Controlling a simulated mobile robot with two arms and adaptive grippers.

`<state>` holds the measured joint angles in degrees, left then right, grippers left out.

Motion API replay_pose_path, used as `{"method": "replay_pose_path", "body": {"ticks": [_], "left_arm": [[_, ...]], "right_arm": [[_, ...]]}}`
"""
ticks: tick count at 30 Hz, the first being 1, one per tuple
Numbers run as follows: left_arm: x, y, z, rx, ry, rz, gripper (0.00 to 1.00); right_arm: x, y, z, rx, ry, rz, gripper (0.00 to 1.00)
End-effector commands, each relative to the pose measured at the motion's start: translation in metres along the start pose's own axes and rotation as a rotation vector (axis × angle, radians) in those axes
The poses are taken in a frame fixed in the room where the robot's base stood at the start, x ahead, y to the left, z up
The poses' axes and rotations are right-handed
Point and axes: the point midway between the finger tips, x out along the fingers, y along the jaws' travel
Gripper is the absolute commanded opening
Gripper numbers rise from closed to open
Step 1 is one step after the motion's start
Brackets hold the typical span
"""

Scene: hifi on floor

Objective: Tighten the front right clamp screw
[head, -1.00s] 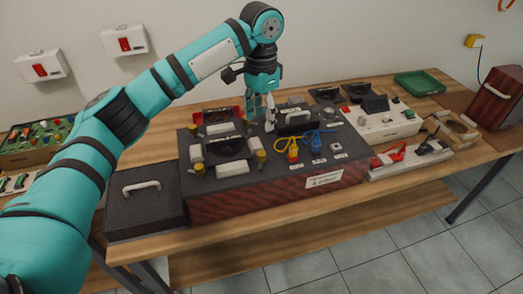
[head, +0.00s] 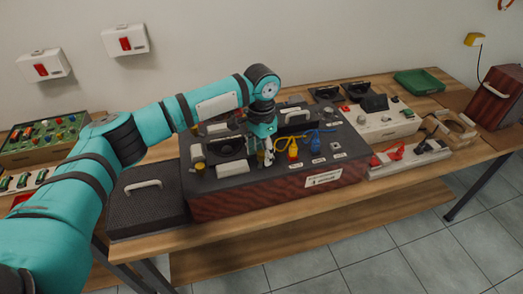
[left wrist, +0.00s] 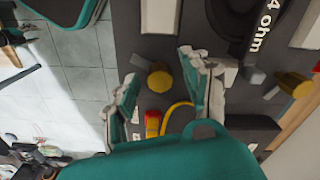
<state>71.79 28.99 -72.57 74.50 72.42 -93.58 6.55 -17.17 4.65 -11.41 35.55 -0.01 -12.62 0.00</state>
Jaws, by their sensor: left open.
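The front right clamp screw has a round yellow knob (left wrist: 159,80). In the left wrist view it stands between the spread fingers of my left gripper (left wrist: 157,72), with a gap on either side. In the head view my left gripper (head: 268,157) points down beside this corner of the black speaker (head: 228,148) and largely hides the knob. My left gripper is open and holds nothing. A second yellow knob (left wrist: 296,84) stands farther back, outside the fingers. My right gripper is in neither view.
Red and yellow plugs with cables (head: 293,150) and a blue plug (head: 316,146) stand close right of the gripper. A dark lid with a white handle (head: 146,210) lies left of the hi-fi box (head: 262,192). A white-topped unit (head: 385,125) stands to the right.

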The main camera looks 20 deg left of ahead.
Motion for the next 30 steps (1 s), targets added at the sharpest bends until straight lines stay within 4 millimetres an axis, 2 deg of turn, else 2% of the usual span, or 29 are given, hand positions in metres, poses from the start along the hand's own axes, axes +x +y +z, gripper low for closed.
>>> {"method": "replay_pose_path", "body": {"ticks": [2, 11, 20, 30], "left_arm": [[0.0, 0.0, 0.0, 0.0, 0.0, 0.0, 0.4], [-0.001, 0.0, 0.0, 0.0, 0.001, 0.0, 0.01], [-0.002, 0.0, 0.0, 0.018, 0.001, 0.0, 0.0], [-0.006, 0.001, -0.001, 0.2, 0.001, 0.002, 0.0]], "right_arm": [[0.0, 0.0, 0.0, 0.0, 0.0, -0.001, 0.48], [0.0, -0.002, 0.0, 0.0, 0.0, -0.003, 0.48], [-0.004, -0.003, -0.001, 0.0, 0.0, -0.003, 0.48], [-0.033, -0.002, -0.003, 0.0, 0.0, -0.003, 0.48]]}}
